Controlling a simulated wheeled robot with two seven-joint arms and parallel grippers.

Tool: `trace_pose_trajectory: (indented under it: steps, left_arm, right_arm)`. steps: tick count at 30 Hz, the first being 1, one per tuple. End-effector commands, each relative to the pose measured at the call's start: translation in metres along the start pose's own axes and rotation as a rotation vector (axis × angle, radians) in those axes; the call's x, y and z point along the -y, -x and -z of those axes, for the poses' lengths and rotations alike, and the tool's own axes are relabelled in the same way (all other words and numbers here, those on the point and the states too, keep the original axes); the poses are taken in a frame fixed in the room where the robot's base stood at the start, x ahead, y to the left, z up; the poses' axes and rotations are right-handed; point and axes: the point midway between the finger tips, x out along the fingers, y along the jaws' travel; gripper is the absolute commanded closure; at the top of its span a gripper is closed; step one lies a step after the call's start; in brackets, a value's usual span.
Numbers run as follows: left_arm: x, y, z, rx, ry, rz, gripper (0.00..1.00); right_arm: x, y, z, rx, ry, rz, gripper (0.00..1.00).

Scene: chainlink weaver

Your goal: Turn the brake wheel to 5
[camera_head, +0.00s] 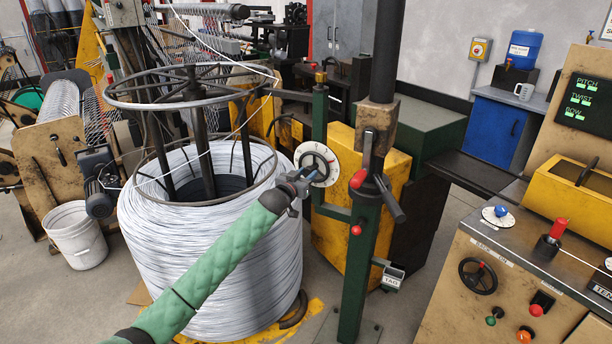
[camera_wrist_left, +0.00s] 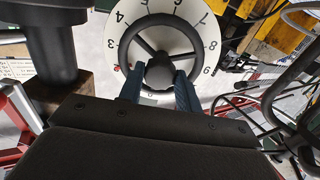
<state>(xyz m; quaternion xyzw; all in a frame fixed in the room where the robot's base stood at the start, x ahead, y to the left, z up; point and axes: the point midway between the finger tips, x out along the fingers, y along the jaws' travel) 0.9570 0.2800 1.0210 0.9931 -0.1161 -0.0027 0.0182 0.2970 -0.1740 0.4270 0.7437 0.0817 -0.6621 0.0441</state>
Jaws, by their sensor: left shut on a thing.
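The brake wheel is a black spoked handwheel on a round white dial (camera_head: 317,164), mounted on the green post. In the left wrist view the black wheel (camera_wrist_left: 134,47) sits inside the white number ring. The figures 3 and 4 show on the ring's left, 7, 8 and 9 on its right. A small red mark shows at the ring's lower left. The top of the ring is cut off. My left gripper (camera_wrist_left: 160,88) has its two blue fingers on either side of the black knob (camera_wrist_left: 159,75) and is shut on it. My right gripper is not in view.
A large coil of wire (camera_head: 215,240) stands under my left forearm. The green post (camera_head: 362,265) with a red-knobbed lever (camera_head: 358,179) is just right of the dial. A control console (camera_head: 480,285) stands at the right. Grey floor lies open between post and console.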

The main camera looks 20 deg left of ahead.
Motion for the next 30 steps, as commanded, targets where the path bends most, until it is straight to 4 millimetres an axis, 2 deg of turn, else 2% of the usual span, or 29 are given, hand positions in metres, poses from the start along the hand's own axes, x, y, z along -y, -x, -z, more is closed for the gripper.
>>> trace_pose_trajectory:
  steps: [11, 30]
  left_arm:
    - [0.0004, 0.0, 0.0004, 0.008, -0.202, 0.001, 0.89]
    - [-0.0012, -0.0002, 0.0012, 0.032, -0.806, 0.001, 0.89]
  right_arm:
    - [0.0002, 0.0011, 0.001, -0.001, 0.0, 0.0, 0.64]
    - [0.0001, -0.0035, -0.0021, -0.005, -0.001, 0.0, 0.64]
